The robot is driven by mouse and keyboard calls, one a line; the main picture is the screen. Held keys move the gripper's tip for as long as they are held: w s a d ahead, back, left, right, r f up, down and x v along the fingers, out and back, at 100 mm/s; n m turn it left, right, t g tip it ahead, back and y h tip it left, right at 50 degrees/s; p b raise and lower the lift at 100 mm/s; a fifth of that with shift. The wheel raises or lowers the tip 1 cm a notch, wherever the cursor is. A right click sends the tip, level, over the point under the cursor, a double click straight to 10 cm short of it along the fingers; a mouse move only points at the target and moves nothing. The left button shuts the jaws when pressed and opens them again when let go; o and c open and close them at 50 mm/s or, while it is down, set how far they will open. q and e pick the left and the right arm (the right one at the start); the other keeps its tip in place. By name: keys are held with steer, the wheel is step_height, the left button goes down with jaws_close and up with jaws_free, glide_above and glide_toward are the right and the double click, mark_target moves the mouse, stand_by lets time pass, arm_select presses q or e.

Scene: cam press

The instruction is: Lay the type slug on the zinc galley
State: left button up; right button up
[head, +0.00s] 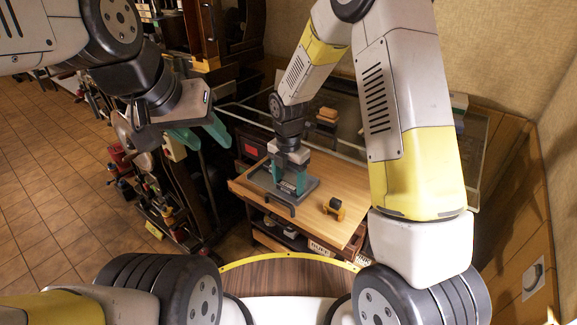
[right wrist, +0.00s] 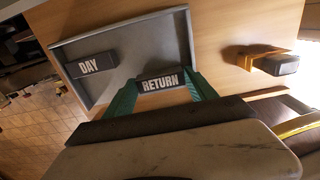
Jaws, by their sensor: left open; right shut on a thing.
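The type slug, a dark block lettered RETURN (right wrist: 160,83), is between the green fingertips of my right gripper (right wrist: 158,92), which is shut on it. It is over the near part of the grey zinc galley (right wrist: 142,33); whether it touches the galley floor I cannot tell. A second dark slug lettered DAY (right wrist: 92,65) lies on the galley to the left in the right wrist view. In the head view my right gripper (head: 288,178) points down over the galley (head: 308,184) on the wooden table. My left gripper (head: 203,137) is open and empty, left of the table.
A small yellow holder with a dark block (head: 334,208) stands on the table (head: 325,225) right of the galley; it also shows in the right wrist view (right wrist: 270,63). Bare wood lies between them. A cluttered rack of tools (head: 165,205) stands left of the table.

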mark_target(289, 185)
steer(key=shift+f, duration=0.1)
steer(key=o, duration=1.9)
steer(key=shift+c, duration=0.2)
step_height(289, 185, up, 12)
steer(key=s+d+r+m+t+y, duration=0.1)
steer(key=s+d+r+m, duration=0.3)
steer(key=r+m, duration=0.2)
steer(key=s+d+r+m+t, duration=0.2)
steer(key=s+d+r+m, duration=0.2)
steer(key=d+r+m, duration=0.15)
steer(key=s+d+r+m+t, duration=0.1)
steer(key=s+d+r+m, duration=0.1)
steer(key=s+m, duration=0.4)
steer(key=s+d+r+m+t+y, duration=0.1)
steer(key=s+m, duration=0.4)
steer(key=m, duration=0.5)
steer(key=shift+s+d+r+m+t, duration=0.35)
steer(key=shift+d+r+t, duration=0.3)
steer(key=shift+d, duration=0.2)
